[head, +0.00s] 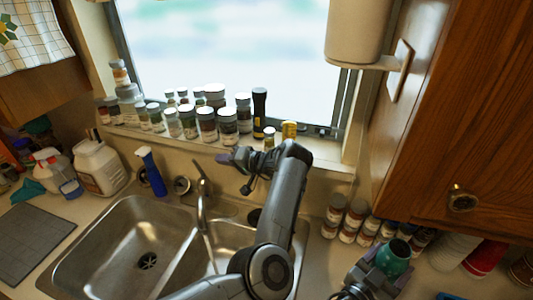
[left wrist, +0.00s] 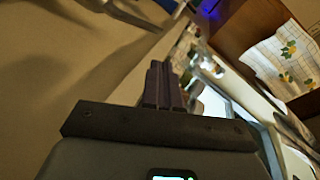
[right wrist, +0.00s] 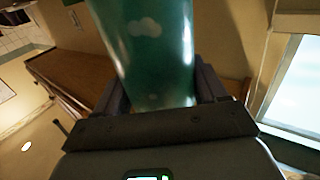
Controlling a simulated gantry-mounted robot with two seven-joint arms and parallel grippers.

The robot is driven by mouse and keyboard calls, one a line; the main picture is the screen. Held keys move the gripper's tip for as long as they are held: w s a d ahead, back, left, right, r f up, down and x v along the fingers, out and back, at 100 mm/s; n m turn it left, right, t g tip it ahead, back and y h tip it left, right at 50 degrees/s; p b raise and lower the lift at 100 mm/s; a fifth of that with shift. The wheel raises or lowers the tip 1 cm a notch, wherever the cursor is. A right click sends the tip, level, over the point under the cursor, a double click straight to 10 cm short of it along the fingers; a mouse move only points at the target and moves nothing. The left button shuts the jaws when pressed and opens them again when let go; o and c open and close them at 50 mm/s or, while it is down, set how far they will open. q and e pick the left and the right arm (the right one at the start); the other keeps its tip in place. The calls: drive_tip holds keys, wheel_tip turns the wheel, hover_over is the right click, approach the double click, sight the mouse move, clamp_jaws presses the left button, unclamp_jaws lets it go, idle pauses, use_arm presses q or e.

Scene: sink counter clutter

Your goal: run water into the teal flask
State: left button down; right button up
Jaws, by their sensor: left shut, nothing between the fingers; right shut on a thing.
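The teal flask (head: 395,256) is at the lower right in the head view, mouth upward, over the counter right of the sink. My right gripper (head: 375,277) is shut on the flask, whose teal wall fills the middle of the right wrist view (right wrist: 150,50) between the fingers. The metal faucet (head: 204,205) stands behind the sink, its lever up top. No water stream shows. My left gripper (head: 228,158) is shut and empty, above and right of the faucet lever, in front of the sill. Its closed fingers show in the left wrist view (left wrist: 162,85).
The double sink (head: 120,235) is left of my left arm, which hides part of the right basin. Jars (head: 207,125) crowd the window sill. A blue spray bottle (head: 151,172) and white jug (head: 98,165) stand left. Spice jars (head: 350,222) stand near the flask, below a wooden cabinet (head: 465,130).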

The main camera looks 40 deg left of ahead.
use_arm(q)
drive_tip(key=p, duration=0.2)
hover_over(198, 167)
drive_tip(key=w+d, duration=0.2)
drive_tip(key=d, duration=0.2)
drive_tip(key=f, duration=0.2)
drive_tip(key=shift+x, duration=0.85)
drive_tip(key=shift+r, duration=0.15)
